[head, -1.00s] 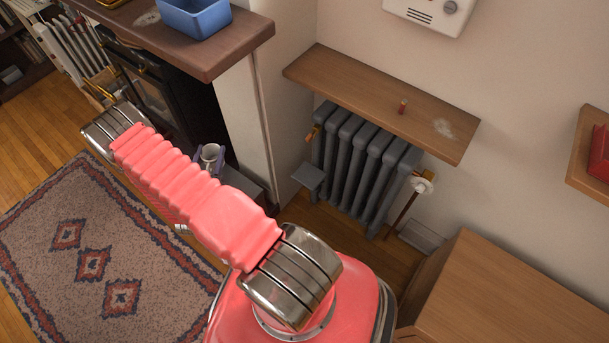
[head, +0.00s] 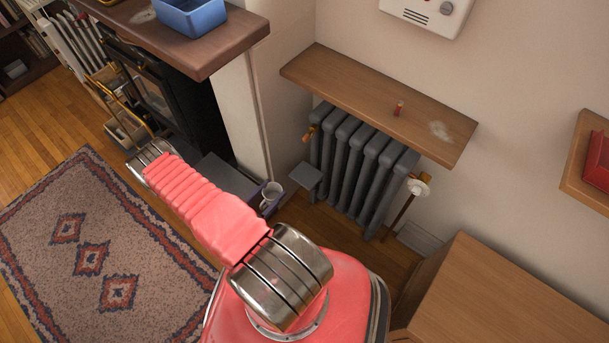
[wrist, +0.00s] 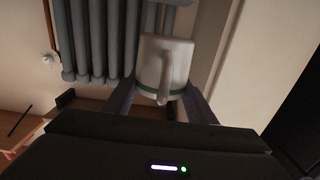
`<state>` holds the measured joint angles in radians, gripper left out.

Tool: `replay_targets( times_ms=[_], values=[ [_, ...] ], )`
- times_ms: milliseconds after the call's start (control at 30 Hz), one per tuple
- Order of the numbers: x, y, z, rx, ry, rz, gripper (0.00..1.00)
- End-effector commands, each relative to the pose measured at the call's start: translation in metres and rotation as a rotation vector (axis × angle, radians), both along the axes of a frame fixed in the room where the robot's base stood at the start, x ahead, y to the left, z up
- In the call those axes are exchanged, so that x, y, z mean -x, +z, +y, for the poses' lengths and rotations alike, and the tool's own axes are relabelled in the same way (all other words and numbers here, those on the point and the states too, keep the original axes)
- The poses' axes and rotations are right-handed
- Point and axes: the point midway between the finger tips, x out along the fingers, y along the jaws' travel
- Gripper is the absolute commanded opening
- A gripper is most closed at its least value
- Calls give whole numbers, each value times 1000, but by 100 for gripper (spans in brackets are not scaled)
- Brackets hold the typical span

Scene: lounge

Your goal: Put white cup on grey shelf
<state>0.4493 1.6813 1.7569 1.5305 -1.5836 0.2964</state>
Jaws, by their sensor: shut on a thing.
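The white cup (head: 272,190) is between the fingers of my gripper (head: 268,198), partly hidden by my arm in the head view. In the wrist view the cup (wrist: 166,60) has a green band and its handle faces the camera. My gripper's fingers (wrist: 160,100) are shut on it from both sides. The small grey shelf (head: 305,176) sticks out at the left end of the radiator, to the right of and a little above the cup in the head view. The cup and shelf are apart.
The fireplace's side wall (head: 246,115) is close behind the cup. A wooden cabinet (head: 490,295) stands at the lower right. A patterned rug (head: 90,230) covers the floor at left.

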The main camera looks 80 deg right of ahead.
Motion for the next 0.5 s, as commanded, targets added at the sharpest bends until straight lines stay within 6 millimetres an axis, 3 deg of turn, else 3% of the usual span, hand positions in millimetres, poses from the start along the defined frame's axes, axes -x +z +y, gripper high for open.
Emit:
replay_targets(
  times_ms=[267,500],
  values=[
    [1,1,-2,0,0,0,20],
    [10,1,-21,0,-4,0,20]
  ],
)
